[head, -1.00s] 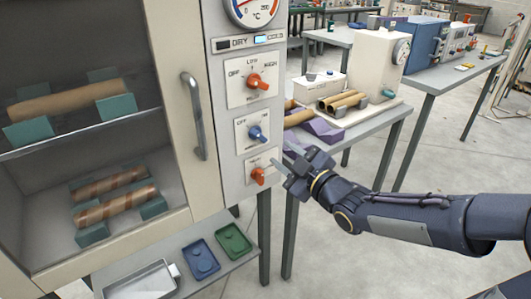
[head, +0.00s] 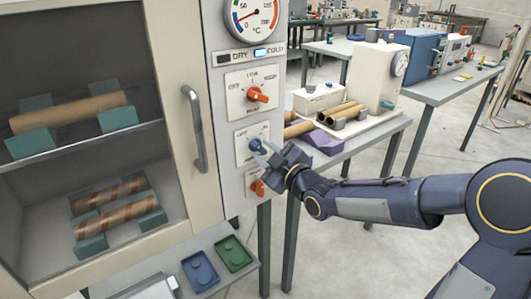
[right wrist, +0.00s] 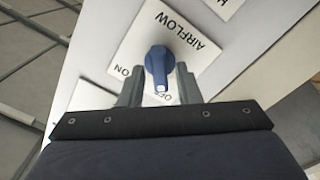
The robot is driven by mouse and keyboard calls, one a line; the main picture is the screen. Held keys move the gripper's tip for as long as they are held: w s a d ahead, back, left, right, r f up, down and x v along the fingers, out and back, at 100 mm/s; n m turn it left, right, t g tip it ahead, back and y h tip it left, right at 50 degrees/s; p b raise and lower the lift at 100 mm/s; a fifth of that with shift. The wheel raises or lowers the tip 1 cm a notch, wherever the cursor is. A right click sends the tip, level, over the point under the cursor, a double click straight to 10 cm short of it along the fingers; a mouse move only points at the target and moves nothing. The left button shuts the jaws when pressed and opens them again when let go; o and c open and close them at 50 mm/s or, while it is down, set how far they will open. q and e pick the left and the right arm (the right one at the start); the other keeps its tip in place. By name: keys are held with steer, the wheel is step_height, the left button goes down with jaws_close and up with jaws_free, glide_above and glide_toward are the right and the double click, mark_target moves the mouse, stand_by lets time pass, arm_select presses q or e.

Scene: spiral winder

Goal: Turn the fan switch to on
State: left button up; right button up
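The fan switch is a blue knob (head: 257,146) on a white plate marked AIRFLOW, on the cabinet's front panel. In the right wrist view the knob (right wrist: 159,66) has its white mark pointing down, towards the partly hidden OFF label; the ON label is to its left. My right gripper (right wrist: 160,84) has one finger on each side of the knob, with a small gap at the left finger; contact on the right cannot be told. In the head view the right gripper (head: 268,152) is at the knob and partly covers its plate. My left gripper is out of view.
An orange knob (head: 257,95) sits above the fan switch and another orange knob (head: 257,187) below, close to my gripper. The cabinet door handle (head: 196,125) is to the left. A bench (head: 375,128) with cardboard tubes stands behind my right arm.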

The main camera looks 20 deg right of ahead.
jaws_close()
steer(key=m+b, duration=0.1)
steer(key=m, duration=0.1)
steer(key=shift+f+m+b, duration=0.1)
steer(key=shift+m+b, duration=0.25)
steer(key=shift+m, duration=0.05)
steer(key=m+b, duration=0.1)
steer(key=m, duration=0.2)
steer(key=shift+m, duration=0.4)
steer(key=m, duration=0.9)
steer(key=shift+p, duration=0.35)
steer(key=shift+m, duration=0.3)
